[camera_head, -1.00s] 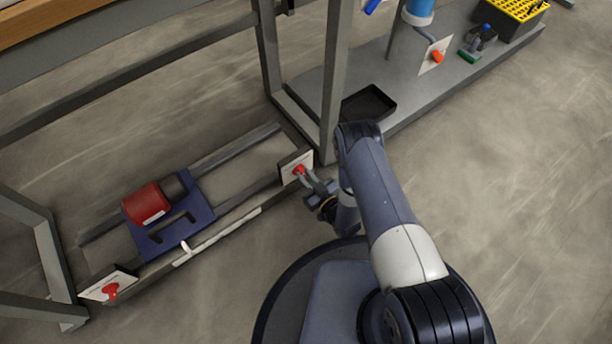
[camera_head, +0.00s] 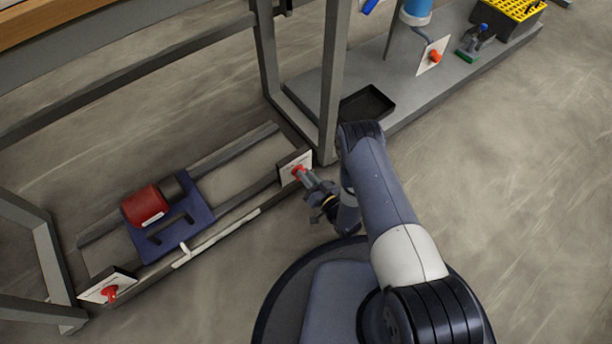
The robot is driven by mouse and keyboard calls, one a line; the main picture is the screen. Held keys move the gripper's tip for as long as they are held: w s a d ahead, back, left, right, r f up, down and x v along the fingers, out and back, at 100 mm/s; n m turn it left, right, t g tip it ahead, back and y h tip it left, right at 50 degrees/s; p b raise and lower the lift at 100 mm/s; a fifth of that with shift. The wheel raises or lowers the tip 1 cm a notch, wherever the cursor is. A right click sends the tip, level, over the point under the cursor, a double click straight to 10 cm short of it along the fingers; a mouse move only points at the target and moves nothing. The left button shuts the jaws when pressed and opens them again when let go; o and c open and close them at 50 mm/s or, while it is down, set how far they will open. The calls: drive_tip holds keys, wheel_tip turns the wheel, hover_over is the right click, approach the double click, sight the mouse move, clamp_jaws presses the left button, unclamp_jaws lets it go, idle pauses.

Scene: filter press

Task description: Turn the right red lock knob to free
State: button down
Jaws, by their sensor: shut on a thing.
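The right red lock knob (camera_head: 298,172) sits on a small white plate (camera_head: 287,167) at the right end of the low rail frame. My gripper (camera_head: 304,176) is at this knob, with its fingers closed on it. The fingers cover part of the knob, so its exact angle is hard to read. The left red lock knob (camera_head: 110,292) sits on a matching white plate (camera_head: 93,291) at the frame's left end, far from my gripper.
A blue carriage (camera_head: 160,243) with a red cylinder (camera_head: 145,205) rests on the rails. A grey upright post (camera_head: 333,90) stands just behind the right knob. A black tray (camera_head: 368,104) lies on the grey platform (camera_head: 405,110). Open floor lies to the right.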

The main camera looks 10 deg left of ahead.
drive_tip(key=shift+m, duration=0.6)
drive_tip(key=shift+w+d+m, duration=0.1)
drive_tip(key=shift+m, duration=0.2)
drive_tip(key=c, duration=1.4)
unclamp_jaws()
drive_tip(key=shift+o, duration=0.2)
drive_tip(key=shift+d, duration=0.1)
